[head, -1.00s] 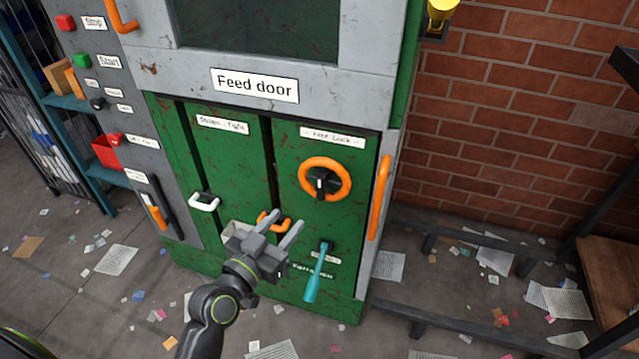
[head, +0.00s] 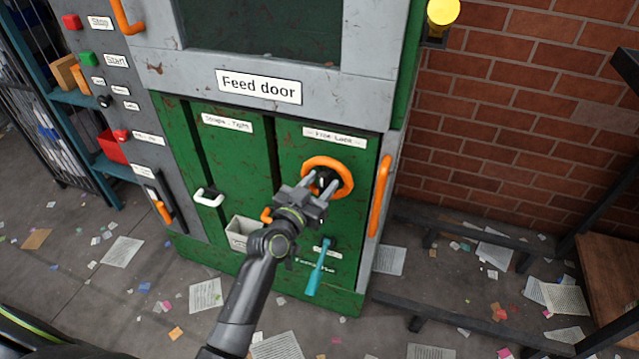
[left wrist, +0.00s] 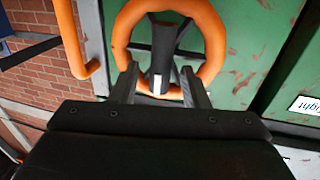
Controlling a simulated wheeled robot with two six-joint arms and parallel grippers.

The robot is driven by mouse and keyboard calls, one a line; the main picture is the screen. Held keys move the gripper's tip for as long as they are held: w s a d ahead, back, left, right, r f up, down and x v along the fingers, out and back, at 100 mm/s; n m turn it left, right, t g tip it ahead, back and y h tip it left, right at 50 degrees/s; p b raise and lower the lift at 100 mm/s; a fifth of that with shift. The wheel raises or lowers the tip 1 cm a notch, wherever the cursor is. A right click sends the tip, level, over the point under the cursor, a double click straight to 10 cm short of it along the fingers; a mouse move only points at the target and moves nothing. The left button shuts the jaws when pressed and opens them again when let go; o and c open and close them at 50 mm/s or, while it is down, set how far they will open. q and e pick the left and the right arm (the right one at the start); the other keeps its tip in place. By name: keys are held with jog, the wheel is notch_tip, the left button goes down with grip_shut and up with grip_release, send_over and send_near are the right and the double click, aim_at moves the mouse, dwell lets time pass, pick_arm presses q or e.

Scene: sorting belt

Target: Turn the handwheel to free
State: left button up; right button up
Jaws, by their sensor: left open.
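The orange handwheel (head: 346,179) with a dark hub is on the right green door panel, under a "Free - Lock" label (head: 334,138). My left gripper (head: 321,181) is in front of the wheel, and its fingers hide part of the hub and lower rim. In the left wrist view the orange wheel (left wrist: 211,30) is straight ahead, with a dark spoke bar and a pale mark at its centre. There my left gripper's open fingers (left wrist: 158,84) stand on either side of the marked bar; I cannot tell whether they touch it. My right gripper is out of view.
A teal lever (head: 317,270) hangs below the wheel. An orange vertical handle (head: 379,195) is at the right edge, and a white handle (head: 208,198) is on the left panel. A brick wall (head: 500,100) stands right; papers litter the floor.

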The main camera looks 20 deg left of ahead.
pick_arm(q)
grip_shut()
